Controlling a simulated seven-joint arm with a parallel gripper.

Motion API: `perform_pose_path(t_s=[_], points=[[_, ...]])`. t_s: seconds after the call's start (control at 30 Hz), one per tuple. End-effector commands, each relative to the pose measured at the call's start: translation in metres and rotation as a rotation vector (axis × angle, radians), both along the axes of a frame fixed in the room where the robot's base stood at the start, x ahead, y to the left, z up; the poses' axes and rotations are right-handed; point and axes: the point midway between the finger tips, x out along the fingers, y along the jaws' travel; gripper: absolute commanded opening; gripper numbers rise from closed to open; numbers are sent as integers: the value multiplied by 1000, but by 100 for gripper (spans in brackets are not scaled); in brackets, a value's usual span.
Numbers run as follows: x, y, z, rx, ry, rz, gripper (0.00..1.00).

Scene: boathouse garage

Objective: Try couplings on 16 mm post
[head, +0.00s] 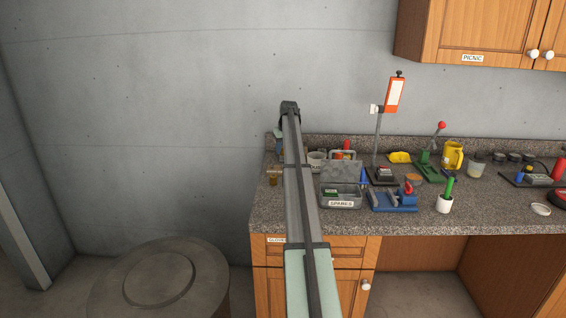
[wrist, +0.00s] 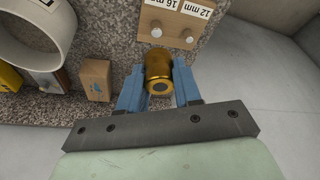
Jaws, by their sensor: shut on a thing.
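My gripper (wrist: 159,80) has its two blue fingers shut on a brass coupling (wrist: 157,66) in the wrist view. The coupling's near end, with a dark round centre, faces the camera. Just beyond it is a wooden board (wrist: 172,29) with two short metal posts. The 16 mm post (wrist: 156,31) lies nearly in line with the coupling, with a small gap in the picture. The 12 mm post (wrist: 187,37) is to its right. I cannot tell the coupling's height over the board. In the head view my arm hides the fingers and the coupling.
A small wooden block (wrist: 95,79) and a large pale ring-shaped thing (wrist: 62,50) are left of the gripper. A wall is behind.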

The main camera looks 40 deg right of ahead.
Motion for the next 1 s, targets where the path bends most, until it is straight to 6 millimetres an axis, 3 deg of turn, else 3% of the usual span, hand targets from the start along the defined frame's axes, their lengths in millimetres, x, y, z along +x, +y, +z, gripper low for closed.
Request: perform_pose_path(t_s=[0.37, 0.57, 0.8, 1.0], points=[[-6, 2, -1, 0, 0, 0, 3], [-40, 13, -6, 0, 0, -1, 3], [-98, 33, -14, 0, 0, 0, 3], [-112, 36, -16, 0, 0, 0, 3]])
